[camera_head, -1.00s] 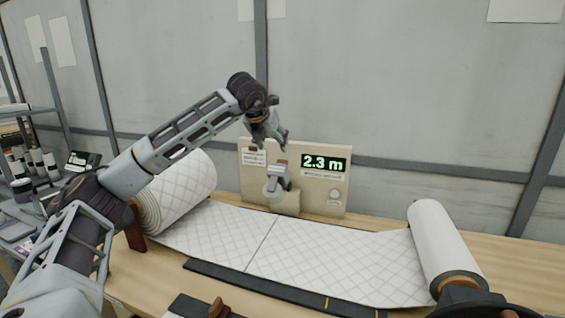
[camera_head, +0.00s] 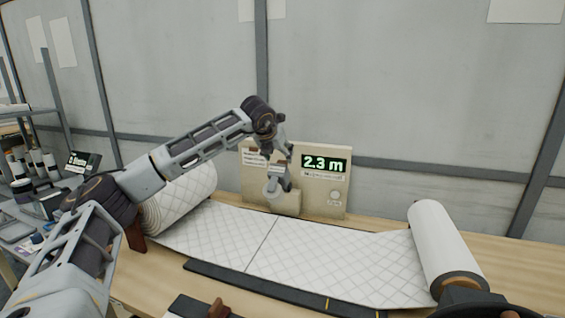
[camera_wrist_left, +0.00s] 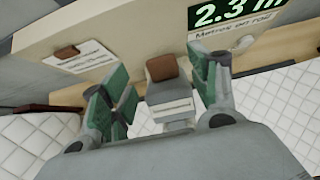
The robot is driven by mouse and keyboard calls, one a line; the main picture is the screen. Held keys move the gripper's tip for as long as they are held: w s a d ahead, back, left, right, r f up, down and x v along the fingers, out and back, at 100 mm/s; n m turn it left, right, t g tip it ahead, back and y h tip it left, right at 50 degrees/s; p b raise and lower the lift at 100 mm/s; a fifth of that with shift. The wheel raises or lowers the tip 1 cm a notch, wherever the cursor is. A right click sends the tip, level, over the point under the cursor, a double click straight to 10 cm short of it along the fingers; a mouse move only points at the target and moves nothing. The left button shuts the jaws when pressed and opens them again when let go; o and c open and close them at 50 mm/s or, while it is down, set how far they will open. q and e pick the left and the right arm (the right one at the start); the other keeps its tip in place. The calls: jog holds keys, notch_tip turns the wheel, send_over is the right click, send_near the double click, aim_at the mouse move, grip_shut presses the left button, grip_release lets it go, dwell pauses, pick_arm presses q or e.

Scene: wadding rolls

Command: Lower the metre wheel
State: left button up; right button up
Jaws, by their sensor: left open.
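The metre wheel (camera_head: 272,188) is a pale disc on a grey arm in front of the beige panel (camera_head: 325,195), above the quilted wadding. Its grey arm with a brown-tipped tab shows in the left wrist view (camera_wrist_left: 163,70). My left gripper (camera_head: 279,150) is open just above the wheel arm. In the left wrist view its green-padded fingers stand either side of the tab, apparently apart from it. The gripper partly hides the wheel arm in the head view. Whether the wheel touches the wadding is unclear.
White wadding (camera_head: 330,255) runs across the wooden table from a quilted roll (camera_head: 185,200) at left to a roll (camera_head: 440,240) at right. The panel display (camera_head: 324,164) reads 2.3 m. A dark rail (camera_head: 260,284) lies along the front.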

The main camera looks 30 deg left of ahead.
aim_at(282, 160)
pick_arm(q)
jog(key=shift+x, duration=2.95)
jog(key=shift+c, duration=0.2)
grip_shut()
